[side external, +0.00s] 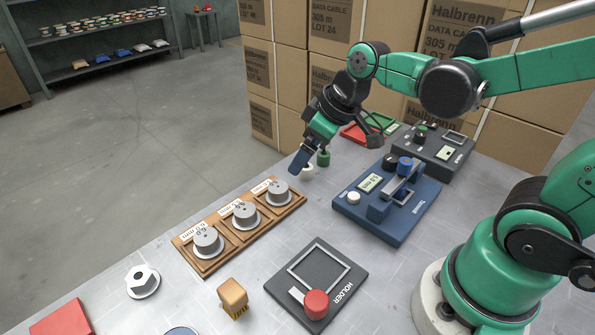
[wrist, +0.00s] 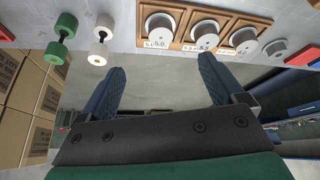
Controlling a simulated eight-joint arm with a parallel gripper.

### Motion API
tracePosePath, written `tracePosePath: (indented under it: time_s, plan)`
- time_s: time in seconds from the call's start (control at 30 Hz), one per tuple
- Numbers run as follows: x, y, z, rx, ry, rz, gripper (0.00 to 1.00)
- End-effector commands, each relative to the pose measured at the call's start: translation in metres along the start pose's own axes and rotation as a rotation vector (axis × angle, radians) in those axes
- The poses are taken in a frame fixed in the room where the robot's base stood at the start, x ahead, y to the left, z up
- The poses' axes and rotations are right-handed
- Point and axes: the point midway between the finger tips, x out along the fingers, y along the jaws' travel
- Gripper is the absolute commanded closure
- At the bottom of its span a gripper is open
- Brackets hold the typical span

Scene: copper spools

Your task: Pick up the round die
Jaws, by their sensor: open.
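Three grey round blocks with small top holes, which look like dies, sit in a wooden tray (side external: 228,247): a near one (side external: 207,240), a middle one (side external: 245,213) and a far one (side external: 278,191). I cannot tell which is meant. A pale six-sided piece on a round base (side external: 143,281) lies apart, left of the tray. My gripper (side external: 301,160) is above the table past the tray's far end, tilted. In the wrist view my gripper (wrist: 162,64) is open and empty, its two blue fingers wide apart; the tray (wrist: 182,43) shows above their tips.
A white spool (side external: 308,170) and green spool (side external: 323,159) stand close by my gripper. A blue device (side external: 400,222) and a dark holder (side external: 335,265) with a red knob lie to the right. A yellow-brown block (side external: 232,296) is in front. Stacked boxes (side external: 283,80) stand behind.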

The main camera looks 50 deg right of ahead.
Motion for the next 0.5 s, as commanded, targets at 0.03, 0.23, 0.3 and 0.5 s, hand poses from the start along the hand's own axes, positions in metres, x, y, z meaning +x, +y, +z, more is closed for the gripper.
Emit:
tracePosePath:
  time_s: [0.03,0.23,0.3,0.5]
  plan:
    - [0.01,0.004,-0.005,-0.055,-0.019,-0.031,0.11]
    - [0.047,0.012,-0.011,-0.275,-0.058,-0.161,0.11]
    - [0.056,0.013,-0.011,-0.329,-0.06,-0.194,0.11]
    - [0.07,0.014,-0.01,-0.401,-0.057,-0.237,0.11]
